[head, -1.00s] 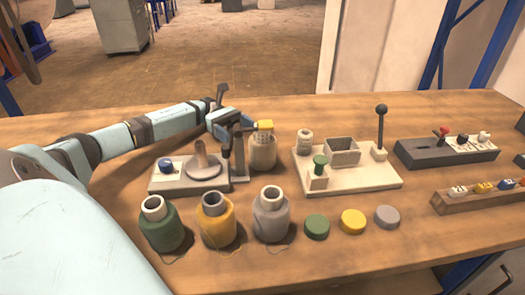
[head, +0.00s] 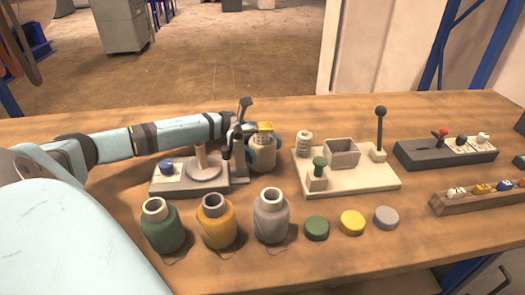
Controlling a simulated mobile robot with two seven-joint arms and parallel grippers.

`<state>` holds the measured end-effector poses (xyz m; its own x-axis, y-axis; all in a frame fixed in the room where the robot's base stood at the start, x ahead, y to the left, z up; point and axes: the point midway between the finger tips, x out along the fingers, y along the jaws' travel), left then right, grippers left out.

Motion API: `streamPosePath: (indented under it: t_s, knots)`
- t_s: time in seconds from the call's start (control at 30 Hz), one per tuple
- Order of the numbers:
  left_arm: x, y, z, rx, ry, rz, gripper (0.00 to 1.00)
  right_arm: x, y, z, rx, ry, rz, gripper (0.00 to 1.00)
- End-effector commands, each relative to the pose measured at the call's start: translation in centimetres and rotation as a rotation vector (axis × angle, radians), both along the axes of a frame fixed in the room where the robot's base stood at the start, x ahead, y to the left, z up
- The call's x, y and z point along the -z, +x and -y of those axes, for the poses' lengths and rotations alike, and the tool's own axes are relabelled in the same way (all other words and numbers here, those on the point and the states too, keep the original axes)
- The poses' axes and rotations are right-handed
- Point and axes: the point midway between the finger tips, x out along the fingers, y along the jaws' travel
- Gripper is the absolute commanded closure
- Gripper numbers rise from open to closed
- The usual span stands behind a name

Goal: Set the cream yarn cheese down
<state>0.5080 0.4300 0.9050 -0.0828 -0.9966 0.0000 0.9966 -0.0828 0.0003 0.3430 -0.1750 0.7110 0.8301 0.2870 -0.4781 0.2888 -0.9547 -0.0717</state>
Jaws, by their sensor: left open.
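The cream yarn cheese (head: 264,156) stands upright on the wooden table, behind the grey yarn cheese and right of the grey-based device. My left gripper (head: 262,142) is open at the cream cheese, with its dark and blue parts on both sides of it and a yellow piece above its top. The gripper hides part of the cheese, and I cannot tell whether a finger touches it. My right gripper is not in view.
A green (head: 161,226), a yellow (head: 215,223) and a grey yarn cheese (head: 271,217) stand in front. The grey-based device (head: 181,180) is left of the cream cheese. A cream board with a lever (head: 349,178) is to its right. Green, yellow and grey discs (head: 386,217) lie in front of that board.

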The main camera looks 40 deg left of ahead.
Motion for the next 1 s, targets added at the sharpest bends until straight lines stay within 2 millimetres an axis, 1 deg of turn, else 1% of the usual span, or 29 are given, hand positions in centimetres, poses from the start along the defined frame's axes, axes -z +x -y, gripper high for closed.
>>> streamPosePath:
  t_s: [0.07,0.1,0.17,0.2,0.23,0.5,0.63,1.0]
  knots:
    - [0.0,0.0,0.0,0.0,0.0,0.0,0.19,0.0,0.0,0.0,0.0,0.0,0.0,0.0]
    - [0.0,0.0,0.0,0.0,0.0,0.0,0.28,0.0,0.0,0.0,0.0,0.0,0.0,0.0]
    - [0.0,0.0,0.0,0.0,0.0,0.0,0.42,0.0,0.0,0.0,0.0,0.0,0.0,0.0]
    - [0.0,0.0,0.0,0.0,0.0,0.0,0.51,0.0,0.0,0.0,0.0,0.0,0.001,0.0]
    - [0.0,0.0,0.0,0.0,0.0,0.0,0.53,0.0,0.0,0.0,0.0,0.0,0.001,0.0]
    - [-0.1,0.0,0.0,0.001,0.0,0.001,0.53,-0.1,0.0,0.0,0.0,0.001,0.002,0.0]
    - [-0.6,0.0,0.0,0.0,0.0,0.0,0.53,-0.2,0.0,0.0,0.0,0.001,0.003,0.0]
    - [-3.7,0.0,-0.2,0.0,0.0,0.001,0.53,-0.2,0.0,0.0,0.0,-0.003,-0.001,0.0]
